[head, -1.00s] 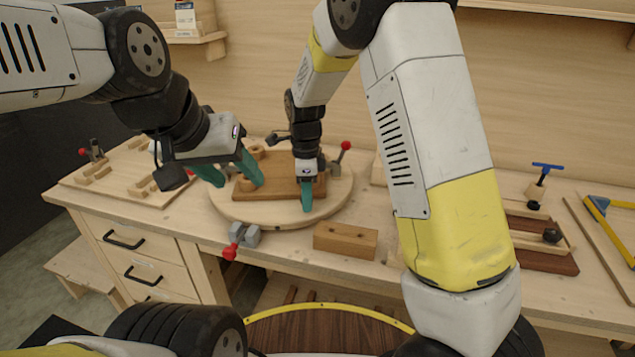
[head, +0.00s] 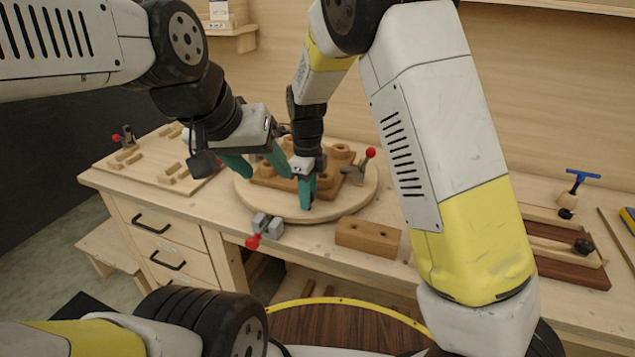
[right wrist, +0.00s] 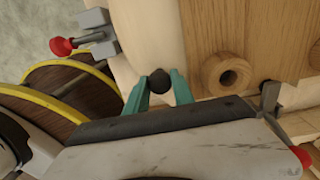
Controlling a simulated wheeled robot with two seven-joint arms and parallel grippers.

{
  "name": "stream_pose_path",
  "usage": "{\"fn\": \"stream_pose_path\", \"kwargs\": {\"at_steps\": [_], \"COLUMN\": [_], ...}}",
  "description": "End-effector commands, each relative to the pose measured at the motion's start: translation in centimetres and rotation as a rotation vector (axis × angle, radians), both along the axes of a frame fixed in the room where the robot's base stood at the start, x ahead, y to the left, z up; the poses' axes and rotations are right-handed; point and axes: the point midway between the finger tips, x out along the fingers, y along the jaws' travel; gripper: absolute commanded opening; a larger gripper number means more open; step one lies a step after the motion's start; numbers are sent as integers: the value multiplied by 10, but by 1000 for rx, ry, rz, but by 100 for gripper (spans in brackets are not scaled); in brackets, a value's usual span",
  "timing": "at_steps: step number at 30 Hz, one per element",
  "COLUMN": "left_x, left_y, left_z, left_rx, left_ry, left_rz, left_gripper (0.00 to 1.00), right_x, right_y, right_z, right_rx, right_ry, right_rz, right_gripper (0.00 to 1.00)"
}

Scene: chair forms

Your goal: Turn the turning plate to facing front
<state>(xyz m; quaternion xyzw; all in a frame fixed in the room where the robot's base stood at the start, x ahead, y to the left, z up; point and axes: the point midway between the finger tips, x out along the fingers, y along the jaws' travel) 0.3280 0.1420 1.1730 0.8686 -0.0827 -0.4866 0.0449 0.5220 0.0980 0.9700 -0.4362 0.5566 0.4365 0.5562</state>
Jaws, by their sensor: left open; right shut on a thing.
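The turning plate (head: 335,207) is a round pale wooden disc on the workbench, in the middle of the head view. It carries a brown board with several round wooden pieces (head: 341,152). My right gripper (head: 307,192) points down at the plate's front edge. In the right wrist view its teal fingers are shut on a black knob (right wrist: 157,86) beside the plate's pale surface (right wrist: 150,35). My left gripper (head: 256,166) is open and empty, above the plate's left part. The arms hide part of the plate and its board.
A grey clamp with a red knob (head: 266,228) sits at the bench's front edge. A wooden block with two holes (head: 368,238) lies right of it. Another red-knobbed clamp (head: 363,166) stands at the plate's right. A jig board (head: 150,160) lies at the left.

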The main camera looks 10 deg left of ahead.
Motion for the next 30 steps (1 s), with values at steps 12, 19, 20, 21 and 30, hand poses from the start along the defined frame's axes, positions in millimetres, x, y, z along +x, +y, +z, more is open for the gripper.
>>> {"fn": "stream_pose_path", "kwargs": {"at_steps": [12,19,20,21,30], "left_x": [0,0,0,0,0], "left_y": [0,0,0,0,0], "left_z": [0,0,0,0,0], "left_rx": [0,0,0,0,0], "left_ry": [0,0,0,0,0], "left_rz": [0,0,0,0,0], "left_gripper": [52,52,52,52,52], "right_x": [1,0,0,0,1], "right_y": [2,1,1,1,1], "right_z": [1,1,0,0,17], "right_rx": [2,1,0,1,2], "right_ry": [-4,-2,-2,-1,-5], "right_rz": [-1,-1,-1,-2,-1], "right_gripper": [0,51,51,51,51]}}
